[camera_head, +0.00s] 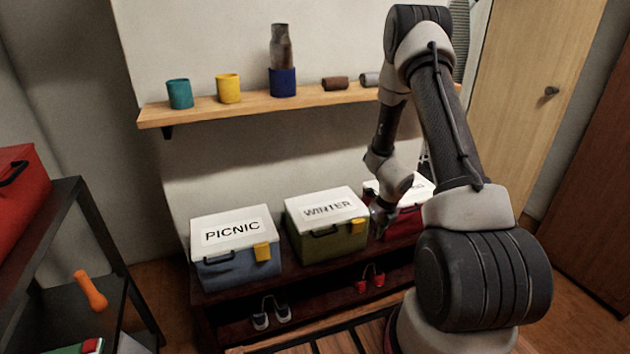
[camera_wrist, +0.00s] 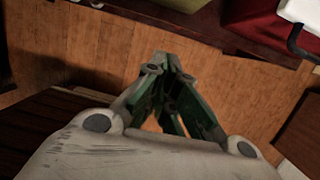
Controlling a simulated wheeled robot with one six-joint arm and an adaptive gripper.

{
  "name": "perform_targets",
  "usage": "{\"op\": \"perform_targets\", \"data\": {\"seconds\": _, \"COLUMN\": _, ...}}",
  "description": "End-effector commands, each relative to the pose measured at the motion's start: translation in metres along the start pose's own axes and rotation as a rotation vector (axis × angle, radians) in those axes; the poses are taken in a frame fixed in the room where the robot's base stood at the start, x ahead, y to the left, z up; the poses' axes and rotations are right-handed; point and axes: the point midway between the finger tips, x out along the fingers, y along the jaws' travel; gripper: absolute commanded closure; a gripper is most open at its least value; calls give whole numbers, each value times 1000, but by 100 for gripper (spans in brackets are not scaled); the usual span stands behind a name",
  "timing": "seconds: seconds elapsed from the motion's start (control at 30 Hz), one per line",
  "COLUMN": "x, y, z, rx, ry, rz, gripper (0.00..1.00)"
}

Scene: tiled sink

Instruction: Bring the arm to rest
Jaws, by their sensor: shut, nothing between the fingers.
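My arm rises at the right of the head view, folds over at the top and hangs down on its far side. My gripper (camera_head: 380,222) points down in front of the red box (camera_head: 405,225), partly hidden by my own arm. In the wrist view my gripper (camera_wrist: 172,62) has its fingertips together with nothing between them. Wooden floor shows beyond the fingers. Whether the gripper touches the red box cannot be told.
A dark bench (camera_head: 300,278) carries the PICNIC box (camera_head: 235,272), the WINTER box (camera_head: 330,245) and the red box. Shoes (camera_head: 272,312) stand below. A wall shelf (camera_head: 205,108) holds several cups. A dark rack (camera_head: 60,235) stands left. A door (camera_head: 530,90) is at the right.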

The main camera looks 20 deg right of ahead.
Motion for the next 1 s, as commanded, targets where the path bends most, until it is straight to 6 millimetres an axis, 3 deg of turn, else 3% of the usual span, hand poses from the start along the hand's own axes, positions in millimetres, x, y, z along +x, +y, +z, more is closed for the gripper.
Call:
{"op": "perform_targets", "data": {"seconds": 0.13, "x": 0, "y": 0, "z": 0, "rx": -38, "ry": 0, "rz": 1, "gripper": 100}}
{"op": "perform_targets", "data": {"seconds": 0.23, "x": 0, "y": 7, "z": -2, "rx": -161, "ry": 6, "rz": 31, "gripper": 100}}
{"op": "perform_targets", "data": {"seconds": 0.33, "x": -1, "y": 20, "z": -13, "rx": -387, "ry": 25, "rz": 102, "gripper": 100}}
{"op": "perform_targets", "data": {"seconds": 0.47, "x": -12, "y": 42, "z": -43, "rx": -731, "ry": 54, "rz": 237, "gripper": 100}}
{"op": "perform_targets", "data": {"seconds": 0.57, "x": -40, "y": 54, "z": -54, "rx": -1007, "ry": 35, "rz": 326, "gripper": 100}}
{"op": "perform_targets", "data": {"seconds": 0.77, "x": -124, "y": 73, "z": -65, "rx": -1578, "ry": -47, "rz": 457, "gripper": 100}}
{"op": "perform_targets", "data": {"seconds": 1.0, "x": -245, "y": 85, "z": -86, "rx": -2251, "ry": -129, "rz": 515, "gripper": 100}}
